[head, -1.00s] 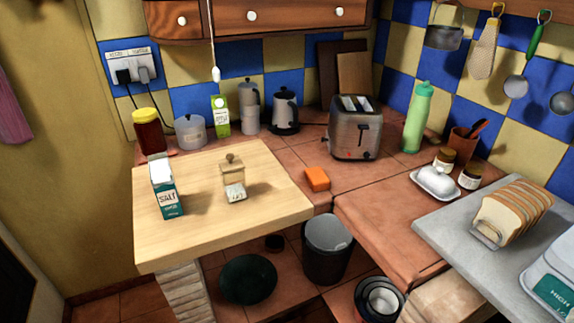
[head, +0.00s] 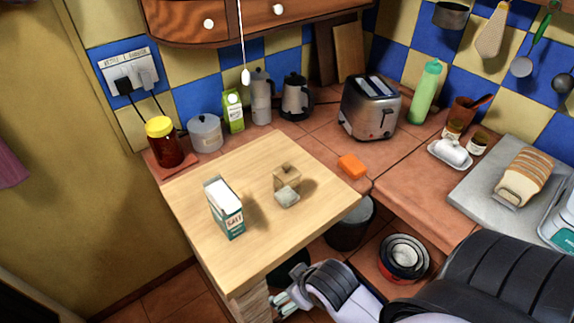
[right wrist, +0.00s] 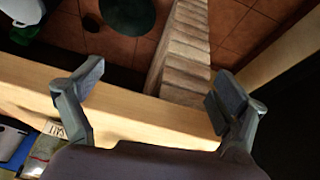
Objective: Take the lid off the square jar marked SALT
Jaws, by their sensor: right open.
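The small square jar (head: 287,197) stands upright on the wooden counter top in the head view. Its wooden lid (head: 286,172) is on it, with a knob on top. A white and teal carton marked SALT (head: 228,218) stands to its left. My right gripper (head: 281,304) is at the counter's near edge, below and apart from the jar. In the right wrist view the right gripper (right wrist: 158,88) is open, with nothing between its fingers. A labelled object (right wrist: 50,140) shows partly at the lower left there; I cannot tell which. My left gripper is out of view.
An orange block (head: 352,166) and toaster (head: 370,108) are to the right. The wooden top around the jar is mostly bare.

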